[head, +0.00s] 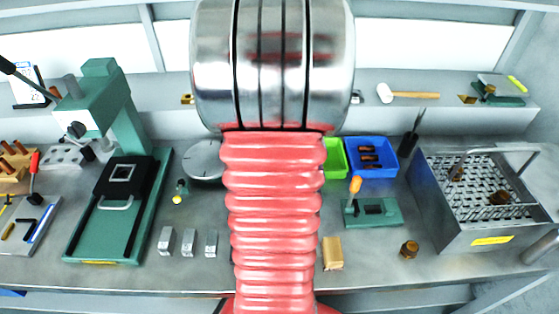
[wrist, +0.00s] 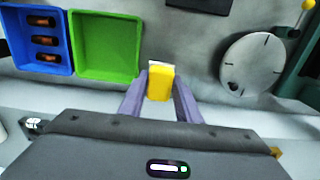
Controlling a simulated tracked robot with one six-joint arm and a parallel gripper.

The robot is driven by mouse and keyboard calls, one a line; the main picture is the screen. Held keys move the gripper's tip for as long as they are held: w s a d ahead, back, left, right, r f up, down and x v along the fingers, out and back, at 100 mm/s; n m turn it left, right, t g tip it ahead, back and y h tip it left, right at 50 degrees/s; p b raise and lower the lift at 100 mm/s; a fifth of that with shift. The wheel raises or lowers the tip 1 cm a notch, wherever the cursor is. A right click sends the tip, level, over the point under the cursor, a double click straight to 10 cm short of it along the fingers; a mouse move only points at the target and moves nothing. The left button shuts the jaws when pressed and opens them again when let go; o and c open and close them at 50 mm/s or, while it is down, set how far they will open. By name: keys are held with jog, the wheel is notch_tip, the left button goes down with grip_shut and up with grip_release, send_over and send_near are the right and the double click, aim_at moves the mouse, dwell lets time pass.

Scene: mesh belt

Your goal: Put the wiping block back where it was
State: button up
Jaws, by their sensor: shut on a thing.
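The wiping block (wrist: 158,88) is yellow with a pale strip along its far edge. It shows in the wrist view between the two fingertips of my gripper (wrist: 159,80), which is shut on it. Beyond the block lies bare grey bench surface; I cannot tell whether the block touches it. In the head view my own arm fills the middle and hides the gripper and the held block.
The green bin (wrist: 108,48) and blue bin (wrist: 40,42) are on one side of the gripper, the round grey dial plate (wrist: 252,72) on the other. A tan block (head: 332,253) lies near the bench front. A metal basket (head: 440,215) stands at right, a green press (head: 120,205) at left.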

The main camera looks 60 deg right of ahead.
jog(key=shift+f, duration=3.15)
jog(key=shift+f, duration=1.85)
jog(key=shift+f, duration=0.1)
jog(key=o, duration=1.1)
notch_tip(320, 180, up, 12)
jog(key=shift+r, duration=0.1)
